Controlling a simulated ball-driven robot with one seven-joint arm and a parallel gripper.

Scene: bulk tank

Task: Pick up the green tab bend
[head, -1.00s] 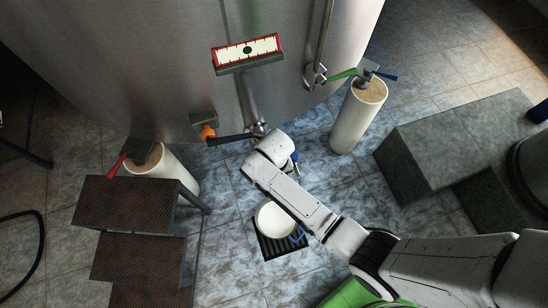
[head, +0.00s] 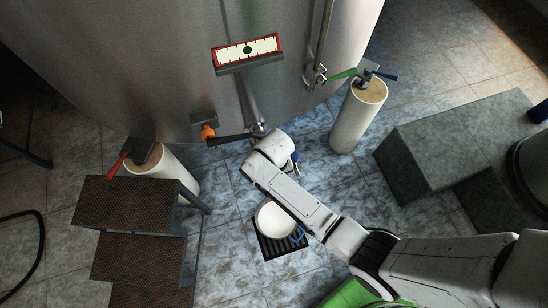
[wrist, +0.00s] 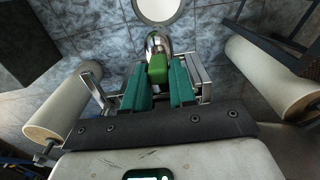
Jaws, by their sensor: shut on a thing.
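The green tab bend (wrist: 157,69) shows in the wrist view as a shiny metal curved pipe with a green tab facing me. My gripper (wrist: 158,76) has its two teal-padded fingers on either side of the green tab, shut on it. The far end of the bend is partly hidden behind the tab. In the head view my arm covers the gripper, and I cannot make out the bend there.
The steel tank (head: 160,70) fills the back, with a dark-handled valve (head: 228,139) near my wrist. A white bucket (head: 272,219) stands on a dark floor grate (head: 270,249). Pale pillars (head: 357,115), steps (head: 125,205) and a grey block (head: 455,145) stand around.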

